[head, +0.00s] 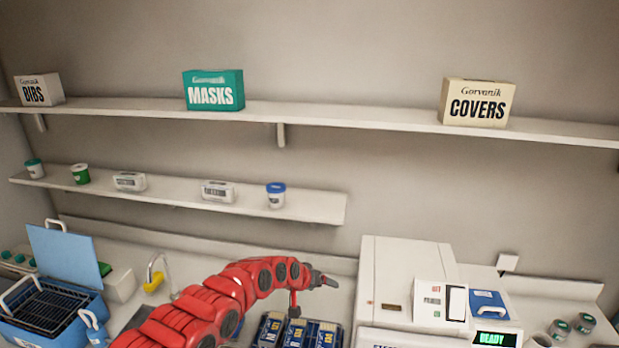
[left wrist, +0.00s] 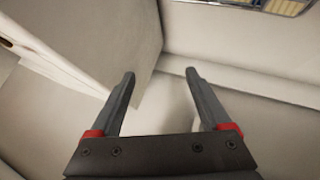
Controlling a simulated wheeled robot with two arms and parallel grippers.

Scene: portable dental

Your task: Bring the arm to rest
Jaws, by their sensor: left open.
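My red left arm reaches in from the bottom left in the head view, above the counter. Its left gripper (head: 325,281) is stretched out to the right, close to the left side of the white machine (head: 405,265). In the left wrist view the two dark fingers of the left gripper (left wrist: 158,95) stand apart with nothing between them. Pale flat surfaces lie beyond them. My right gripper is in neither view.
Blue packs (head: 297,332) lie on the counter below the arm. Small pots (head: 560,328) stand at the right. Two wall shelves hold boxes such as the masks box (head: 213,91).

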